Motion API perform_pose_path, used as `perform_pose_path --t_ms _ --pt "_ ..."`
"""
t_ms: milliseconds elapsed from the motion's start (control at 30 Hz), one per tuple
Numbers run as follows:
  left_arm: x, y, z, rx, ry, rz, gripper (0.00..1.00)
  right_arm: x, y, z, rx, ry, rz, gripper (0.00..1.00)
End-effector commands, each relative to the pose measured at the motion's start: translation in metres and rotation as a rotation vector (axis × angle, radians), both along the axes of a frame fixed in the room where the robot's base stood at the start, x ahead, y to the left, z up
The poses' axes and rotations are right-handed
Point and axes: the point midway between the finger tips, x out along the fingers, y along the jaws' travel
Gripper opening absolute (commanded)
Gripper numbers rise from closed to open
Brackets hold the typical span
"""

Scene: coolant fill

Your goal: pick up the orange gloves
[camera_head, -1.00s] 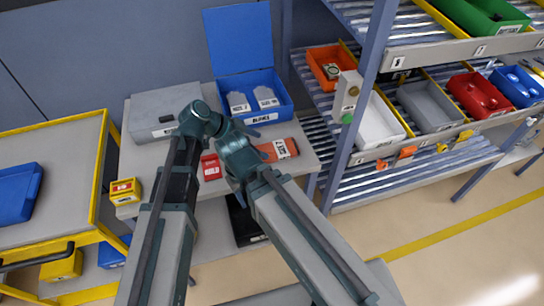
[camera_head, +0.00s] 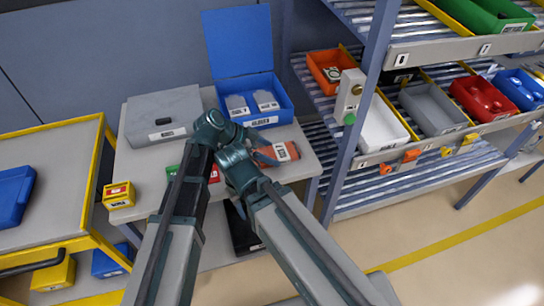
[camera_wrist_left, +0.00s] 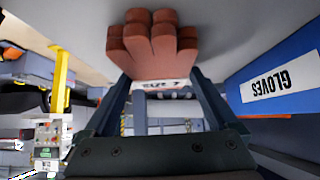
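The orange gloves (camera_head: 284,152) lie on the grey table in front of an open blue box, with a white label on them. In the left wrist view the gloves (camera_wrist_left: 155,42) appear upside down, fingers toward the top, their label near my fingertips. My left gripper (camera_head: 262,156) is low over the left part of the gloves, partly hidden by my arm. In the left wrist view its two fingers (camera_wrist_left: 160,88) stand apart, one on each side of the gloves' labelled end. I cannot tell whether they touch.
The blue box (camera_head: 282,108), labelled GLOVES in the wrist view (camera_wrist_left: 278,84), holds pale gloves. A grey case (camera_head: 163,112) is left of it. A red item (camera_head: 214,174) and a small yellow box (camera_head: 118,196) are on the table. A rack post (camera_head: 357,125) stands right.

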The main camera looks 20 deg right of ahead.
Motion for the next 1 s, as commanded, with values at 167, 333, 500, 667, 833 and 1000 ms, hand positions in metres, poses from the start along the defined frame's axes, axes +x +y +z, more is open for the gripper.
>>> perform_pose_path --t_ms 167,333,500,667,833,1000 --pt "0.000 0.000 0.000 0.000 0.000 0.000 0.57 0.000 0.000 0.000 0.000 0.000 0.000 0.50" --pt "0.000 0.000 0.000 0.000 0.000 0.000 0.36 0.000 0.000 0.000 0.000 0.000 0.000 0.50" --pt "0.000 0.000 0.000 0.000 0.000 0.000 0.36 0.000 0.000 0.000 0.000 0.000 0.000 0.50" --pt "0.000 0.000 0.006 0.000 0.000 0.000 0.36 0.000 0.000 0.006 0.000 0.000 0.000 0.50" --pt "0.000 0.000 0.021 0.000 0.000 0.000 0.36 0.000 0.000 0.021 0.000 0.000 0.000 0.50" --pt "0.000 0.000 0.045 0.000 0.000 0.000 0.36 0.000 0.000 0.045 0.000 0.000 0.000 0.50"
